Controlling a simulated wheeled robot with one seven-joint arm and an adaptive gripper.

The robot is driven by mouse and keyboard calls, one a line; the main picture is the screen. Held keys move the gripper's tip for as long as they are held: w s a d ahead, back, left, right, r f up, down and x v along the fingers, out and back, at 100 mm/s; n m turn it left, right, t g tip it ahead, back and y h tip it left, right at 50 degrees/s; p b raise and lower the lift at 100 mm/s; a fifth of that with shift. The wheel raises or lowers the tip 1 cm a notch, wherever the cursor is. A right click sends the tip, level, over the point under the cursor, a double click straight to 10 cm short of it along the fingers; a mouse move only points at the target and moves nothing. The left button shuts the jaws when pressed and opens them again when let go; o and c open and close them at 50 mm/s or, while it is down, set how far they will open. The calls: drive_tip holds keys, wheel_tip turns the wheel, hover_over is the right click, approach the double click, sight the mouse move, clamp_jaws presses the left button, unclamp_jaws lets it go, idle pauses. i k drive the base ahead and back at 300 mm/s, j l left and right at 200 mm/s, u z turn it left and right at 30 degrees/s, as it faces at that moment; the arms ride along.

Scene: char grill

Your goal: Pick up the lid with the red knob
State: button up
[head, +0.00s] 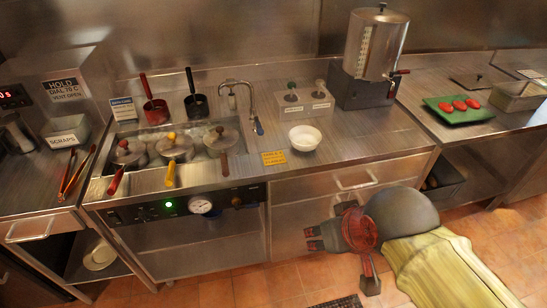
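Three small lidded pots stand in a row in the steel counter well at the left of the head view. The leftmost lid (128,154) is grey metal with a small red knob (123,143) and sits on its pot, whose red handle (116,181) points toward the front. The middle lid (176,149) has a yellow knob, and the right lid (221,138) has a brownish one. My gripper (312,238) is low in front of the counter drawers, well right of and below the pots, pointing left. Its dark fingers look apart, with nothing between them.
A faucet (252,105) rises behind the right pot. Red-handled (155,108) and dark-handled (196,104) ladles stand behind the pots. A steel urn (375,45) and green tray (443,112) are farther right. Tongs (76,175) lie left.

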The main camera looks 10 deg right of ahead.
sight(128, 152)
drive_tip(key=i+j+z, duration=0.1)
drive_tip(key=j, duration=0.45)
drive_tip(key=i+j+z, duration=0.1)
drive_tip(key=j, duration=0.45)
drive_tip(key=i+j+z, duration=0.1)
drive_tip(key=i+j, duration=0.15)
drive_tip(key=j, duration=0.35)
drive_tip(key=i+j+z, duration=0.1)
drive_tip(key=j, duration=0.45)
drive_tip(key=i+j+z, duration=0.1)
drive_tip(key=j, duration=0.5)
